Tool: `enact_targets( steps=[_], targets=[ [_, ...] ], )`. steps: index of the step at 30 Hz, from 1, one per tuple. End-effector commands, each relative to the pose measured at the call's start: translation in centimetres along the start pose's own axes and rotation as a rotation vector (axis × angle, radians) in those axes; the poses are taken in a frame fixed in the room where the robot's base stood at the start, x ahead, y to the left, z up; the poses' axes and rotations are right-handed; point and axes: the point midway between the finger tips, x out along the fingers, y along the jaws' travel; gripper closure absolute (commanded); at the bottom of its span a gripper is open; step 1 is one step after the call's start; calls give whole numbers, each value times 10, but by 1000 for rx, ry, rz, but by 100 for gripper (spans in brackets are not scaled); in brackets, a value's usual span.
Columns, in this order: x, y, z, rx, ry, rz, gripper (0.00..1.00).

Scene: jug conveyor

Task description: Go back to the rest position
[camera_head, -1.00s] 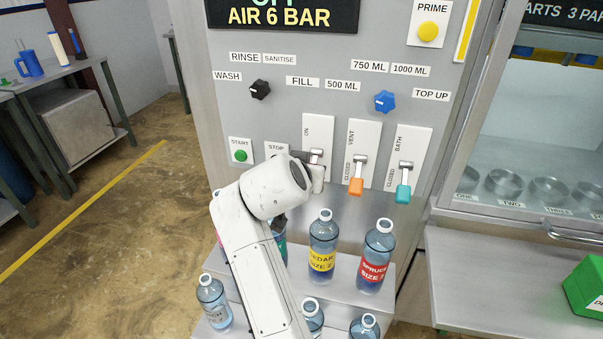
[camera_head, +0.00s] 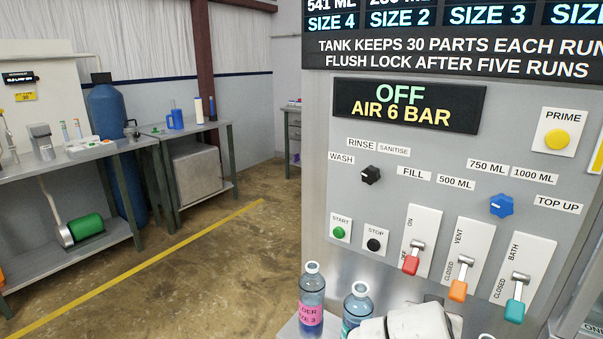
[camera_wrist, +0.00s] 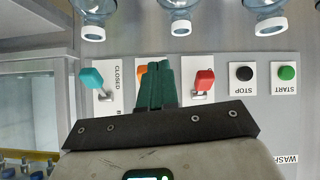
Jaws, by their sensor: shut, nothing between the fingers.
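My gripper (camera_wrist: 162,88) shows in the wrist view as two dark green fingers pressed together with nothing between them. That view is upside down. The fingers overlap the panel in front of the orange lever (camera_wrist: 140,71), between the teal lever (camera_wrist: 92,78) and the red lever (camera_wrist: 205,79). I cannot tell the exact gap to the panel. In the head view, the white top of my arm shows at the bottom edge, and the fingers are out of view. The red lever (camera_head: 411,264), orange lever (camera_head: 458,290) and teal lever (camera_head: 515,311) all hang downward.
A pink-labelled bottle (camera_head: 311,312) and another bottle (camera_head: 358,301) stand below the panel, close to my arm. The display (camera_head: 408,108) reads OFF, AIR 6 BAR. A bench (camera_head: 75,155) with equipment stands at left. Open floor (camera_head: 205,262) lies between.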

Motion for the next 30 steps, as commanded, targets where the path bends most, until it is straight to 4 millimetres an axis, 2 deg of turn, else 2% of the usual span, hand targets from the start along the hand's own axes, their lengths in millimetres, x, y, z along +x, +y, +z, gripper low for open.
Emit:
enact_targets(
  steps=[1, 4, 8, 11, 15, 18, 21, 24, 30],
  targets=[
    [8, 23, 28, -38, -48, 8, 100],
    [14, 56, 79, -113, -144, -6, 100],
    [10, 96, 146, -205, -279, -43, 100],
    [-3, 122, 198, -272, -387, -89, 100],
    [-34, 153, 267, -355, -539, -175, 100],
    [-60, 167, 306, -398, -629, -242, 100],
    [-82, 174, 334, -427, -693, -300, 100],
    [-97, 178, 349, -442, -732, -338, 100],
    [-103, 179, 355, -450, -746, -355, 100]
  ],
)
